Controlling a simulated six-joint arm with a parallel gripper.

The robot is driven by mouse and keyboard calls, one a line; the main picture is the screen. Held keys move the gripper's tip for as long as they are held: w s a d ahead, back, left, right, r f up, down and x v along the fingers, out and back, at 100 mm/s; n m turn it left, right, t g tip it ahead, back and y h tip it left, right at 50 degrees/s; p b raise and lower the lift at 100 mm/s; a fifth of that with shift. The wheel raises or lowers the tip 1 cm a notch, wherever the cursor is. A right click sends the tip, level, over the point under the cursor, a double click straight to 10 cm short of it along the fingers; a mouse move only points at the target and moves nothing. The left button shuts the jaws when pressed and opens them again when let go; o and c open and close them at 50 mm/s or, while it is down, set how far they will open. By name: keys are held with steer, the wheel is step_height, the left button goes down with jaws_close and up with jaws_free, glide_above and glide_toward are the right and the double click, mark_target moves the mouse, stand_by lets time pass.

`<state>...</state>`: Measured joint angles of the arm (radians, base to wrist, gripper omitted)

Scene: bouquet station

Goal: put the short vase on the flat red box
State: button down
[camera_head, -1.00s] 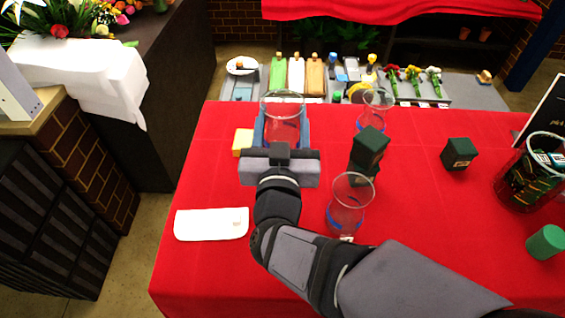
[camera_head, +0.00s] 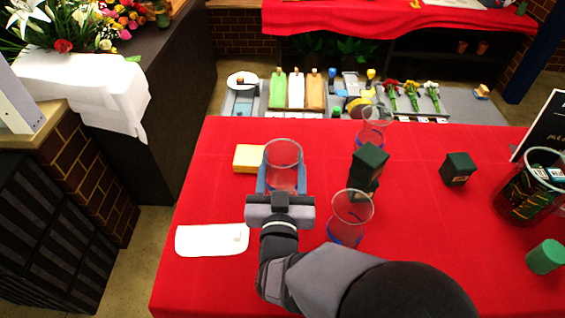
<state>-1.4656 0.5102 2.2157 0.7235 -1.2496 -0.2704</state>
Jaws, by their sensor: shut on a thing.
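My gripper (camera_head: 281,188) is shut on a clear glass vase (camera_head: 283,154), which it holds upright between its blue fingers. The arm hides part of the area around the vase's base, and I cannot tell whether the base touches anything. Two other clear glasses stand on the red cloth: one behind to the right (camera_head: 374,124), and one with a blue band to the right of my gripper (camera_head: 350,214). I cannot make out a flat red box against the red cloth.
A yellow block (camera_head: 248,158) lies just left of the held vase. A white folded cloth (camera_head: 212,240) lies front left. Dark green boxes (camera_head: 368,165) stand between the glasses, and another (camera_head: 458,168) stands farther right. A large container (camera_head: 527,185) and green cylinder (camera_head: 545,257) are at right.

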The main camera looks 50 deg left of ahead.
steer(key=shift+f, duration=0.1)
stand_by(0.3)
steer(key=shift+f+b, duration=0.15)
steer(key=shift+b, duration=0.15)
steer(key=c, duration=0.8)
jaws_free()
steer(key=shift+o, duration=0.2)
steer(key=shift+r+p, duration=0.2)
steer(key=shift+p, duration=0.1)
steer(key=shift+s+d+f, duration=0.1)
steer(key=shift+s+d, duration=0.1)
steer(key=b+v, duration=0.3)
steer(key=v, duration=0.8)
steer(key=shift+s+d, duration=0.15)
steer(key=shift+d, duration=0.1)
